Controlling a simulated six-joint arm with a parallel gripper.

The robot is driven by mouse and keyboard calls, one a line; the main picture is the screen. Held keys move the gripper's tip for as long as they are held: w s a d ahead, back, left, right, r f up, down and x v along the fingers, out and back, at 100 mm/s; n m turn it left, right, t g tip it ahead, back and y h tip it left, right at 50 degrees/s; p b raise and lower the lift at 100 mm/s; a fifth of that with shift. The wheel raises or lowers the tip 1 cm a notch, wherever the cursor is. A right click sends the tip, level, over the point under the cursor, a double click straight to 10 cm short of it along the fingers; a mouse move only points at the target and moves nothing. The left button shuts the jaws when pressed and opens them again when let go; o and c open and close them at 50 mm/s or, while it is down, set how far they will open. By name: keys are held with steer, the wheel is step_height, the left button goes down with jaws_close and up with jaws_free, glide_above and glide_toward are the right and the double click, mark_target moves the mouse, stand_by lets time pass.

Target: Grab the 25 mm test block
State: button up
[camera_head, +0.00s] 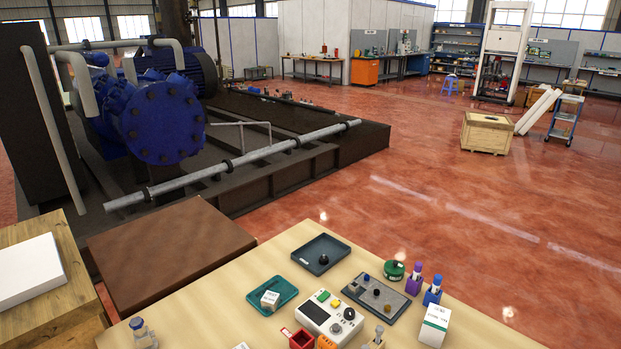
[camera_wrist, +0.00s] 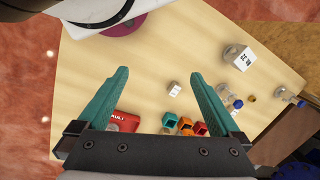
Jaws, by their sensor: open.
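My gripper (camera_wrist: 158,73) shows in the wrist view with its two teal fingers wide apart and nothing held between them. A small pale block (camera_wrist: 174,88) with dark marks on one face stands on the wooden table below, in the gap between the fingers and nearer the right one. It is apart from both fingers. Its marking is too small to read, so I cannot confirm it as the 25 mm test block. In the head view, a small white block-like item (camera_head: 270,299) sits on a teal tray (camera_head: 287,287); I cannot tell whether it is the same one. My gripper is not in the head view.
In the wrist view, a red packet (camera_wrist: 122,120) and several small coloured cups (camera_wrist: 186,127) lie near the fingers. A labelled jar (camera_wrist: 239,57) and a blue-capped bottle (camera_wrist: 234,102) stand right. The head view shows a white instrument (camera_head: 327,316) and a white box (camera_head: 435,325).

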steer(key=shift+s+f+m, duration=0.15)
steer(key=shift+s+m, duration=0.25)
steer(key=c, duration=0.5)
steer(key=w+a+f+n+t+h, duration=0.2)
steer(key=a+f+n+t+h, duration=0.1)
steer(key=n, duration=0.7)
steer(key=w+a+f+n+t+h, duration=0.2)
steer(key=a+f+n+h, duration=0.3)
steer(key=f+n, duration=0.3)
steer(key=w+a+f+n+t+h, duration=0.3)
steer(key=a+f+n+h, duration=0.1)
steer(key=n, duration=0.9)
steer(key=shift+w+a+f+t, duration=0.15)
steer(key=shift+a+f, duration=0.25)
steer(key=shift+a, duration=0.25)
steer(key=shift+s+a+f+t, duration=0.15)
steer(key=shift+a+f, duration=0.25)
steer(key=shift+a, duration=0.25)
steer(key=shift+c, duration=0.2)
steer(key=x, duration=1.5)
steer(key=shift+w+d+r, duration=0.15)
steer(key=shift+d, duration=0.25)
